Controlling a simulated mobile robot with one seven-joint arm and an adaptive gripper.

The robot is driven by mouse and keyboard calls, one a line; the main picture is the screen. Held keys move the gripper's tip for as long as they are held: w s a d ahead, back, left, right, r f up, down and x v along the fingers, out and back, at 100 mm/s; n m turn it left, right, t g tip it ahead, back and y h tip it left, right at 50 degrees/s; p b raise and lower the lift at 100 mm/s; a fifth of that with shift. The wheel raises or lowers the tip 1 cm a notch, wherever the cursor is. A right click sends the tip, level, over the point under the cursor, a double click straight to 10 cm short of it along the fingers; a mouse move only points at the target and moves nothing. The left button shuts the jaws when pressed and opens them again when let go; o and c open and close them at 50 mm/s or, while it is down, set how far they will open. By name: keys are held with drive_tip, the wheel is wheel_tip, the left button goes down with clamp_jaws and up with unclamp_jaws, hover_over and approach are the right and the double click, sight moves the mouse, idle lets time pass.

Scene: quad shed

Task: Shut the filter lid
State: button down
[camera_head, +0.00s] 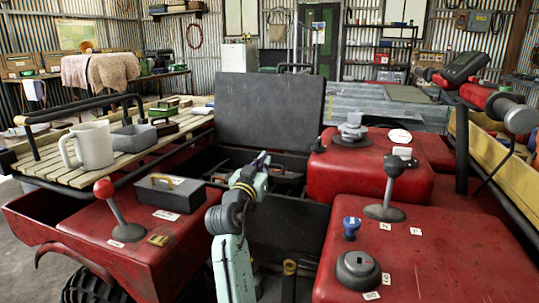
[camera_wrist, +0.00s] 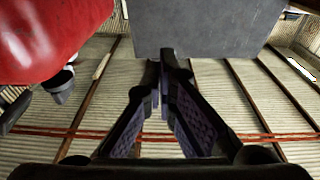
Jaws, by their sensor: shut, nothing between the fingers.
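The filter lid appears to be the large dark grey panel (camera_head: 270,105), standing open, nearly upright, at the back of an open black box (camera_head: 290,222) between the red bodywork. A grey panel that looks like the same lid (camera_wrist: 205,35) fills the top middle of the wrist view. My gripper (camera_head: 263,158) is over the box, in front of the lid's lower part. In the wrist view my gripper (camera_wrist: 166,58) has its fingertips together, empty, overlapping the panel's edge. I cannot tell whether they touch it. My arm hides part of the box interior.
A red tank (camera_head: 360,165) is right of the box; a gear lever (camera_head: 390,185) and blue knob (camera_head: 351,227) stand nearer. On the left are a red-knobbed lever (camera_head: 112,205), a grey lidded case (camera_head: 170,193) and a mug (camera_head: 92,146) on a slatted rack (camera_head: 60,172).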

drive_tip(key=r+p, duration=0.2)
hover_over(272, 175)
drive_tip(key=w, duration=0.1)
drive_tip(key=shift+d+f, duration=0.2)
drive_tip(key=shift+d, duration=0.1)
wheel_tip(272, 175, down, 3)
drive_tip(key=shift+s+a+f, duration=0.1)
drive_tip(key=shift+s+f, duration=0.05)
drive_tip(key=shift+f, duration=0.05)
drive_tip(key=shift+s+f, duration=0.1)
drive_tip(key=shift+f, duration=0.3)
drive_tip(key=shift+f, duration=0.25)
drive_tip(key=s+f+b, duration=0.1)
drive_tip(key=f+b, duration=0.2)
drive_tip(key=s+a+f+b, duration=0.1)
drive_tip(key=f+b, duration=0.1)
drive_tip(key=shift+s, duration=0.35)
drive_tip(key=shift+r, duration=0.1)
